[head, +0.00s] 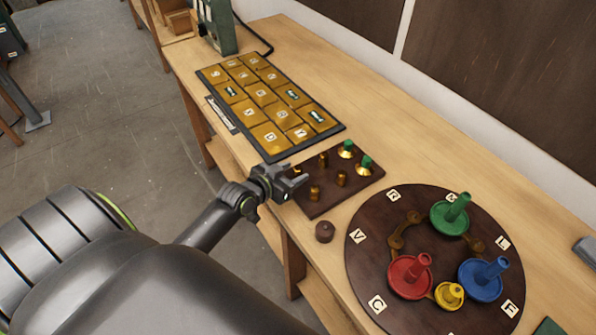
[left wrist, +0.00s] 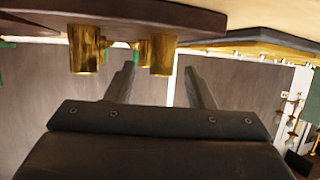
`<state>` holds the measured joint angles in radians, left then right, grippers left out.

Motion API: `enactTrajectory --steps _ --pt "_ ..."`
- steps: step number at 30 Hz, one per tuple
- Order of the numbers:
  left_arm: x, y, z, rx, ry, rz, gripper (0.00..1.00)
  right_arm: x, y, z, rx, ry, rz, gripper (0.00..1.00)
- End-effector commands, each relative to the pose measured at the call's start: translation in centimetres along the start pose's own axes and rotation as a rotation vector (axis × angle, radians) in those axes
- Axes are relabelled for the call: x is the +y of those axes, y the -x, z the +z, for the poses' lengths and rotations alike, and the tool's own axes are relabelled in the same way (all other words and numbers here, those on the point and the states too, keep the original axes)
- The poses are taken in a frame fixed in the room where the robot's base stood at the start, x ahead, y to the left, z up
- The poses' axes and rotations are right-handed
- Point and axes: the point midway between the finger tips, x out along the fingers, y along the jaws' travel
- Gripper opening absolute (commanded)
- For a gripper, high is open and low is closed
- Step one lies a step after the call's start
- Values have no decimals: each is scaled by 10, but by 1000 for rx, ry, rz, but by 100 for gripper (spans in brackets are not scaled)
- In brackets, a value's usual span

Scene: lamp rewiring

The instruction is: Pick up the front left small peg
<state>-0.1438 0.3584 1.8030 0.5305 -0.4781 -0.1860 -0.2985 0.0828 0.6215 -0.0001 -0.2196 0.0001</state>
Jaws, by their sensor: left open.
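A dark brown peg board (head: 322,208) lies on the bench with several small brass pegs standing on it. One small peg (head: 314,193) stands near the board's front edge, just right of my left gripper (head: 293,184). Another small peg (head: 341,179) is to its right, and one more (head: 323,159) is farther back. Another is partly hidden by the gripper. In the left wrist view, brass pegs (left wrist: 84,50) hang upside down from the board (left wrist: 120,17). There my left gripper (left wrist: 160,82) is open, its fingers apart and empty, just below a peg (left wrist: 163,54). My right gripper is out of view.
Two green-topped brass pieces (head: 347,150) stand at the board's back. A tray of brass tiles (head: 263,94) lies behind it. A round lettered board (head: 369,247) with coloured pieces lies at right. A small brown knob (head: 324,232) stands between.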

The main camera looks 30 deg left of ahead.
Motion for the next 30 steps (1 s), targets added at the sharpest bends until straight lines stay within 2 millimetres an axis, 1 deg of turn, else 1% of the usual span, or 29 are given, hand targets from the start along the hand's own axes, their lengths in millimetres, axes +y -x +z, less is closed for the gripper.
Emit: enactTrajectory --steps 8,12,16,23,26,30 --pt "-1 -28 2 0 4 0 48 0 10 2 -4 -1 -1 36" --pt "-2 -44 3 -1 1 0 48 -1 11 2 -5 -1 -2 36" --pt "-2 -50 3 0 1 0 48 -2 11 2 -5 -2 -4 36" --pt "-2 -50 4 0 0 0 48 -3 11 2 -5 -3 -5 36" --pt "-2 -50 4 0 0 0 37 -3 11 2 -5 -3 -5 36" --pt "-2 -50 4 0 0 0 18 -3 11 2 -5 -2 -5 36"
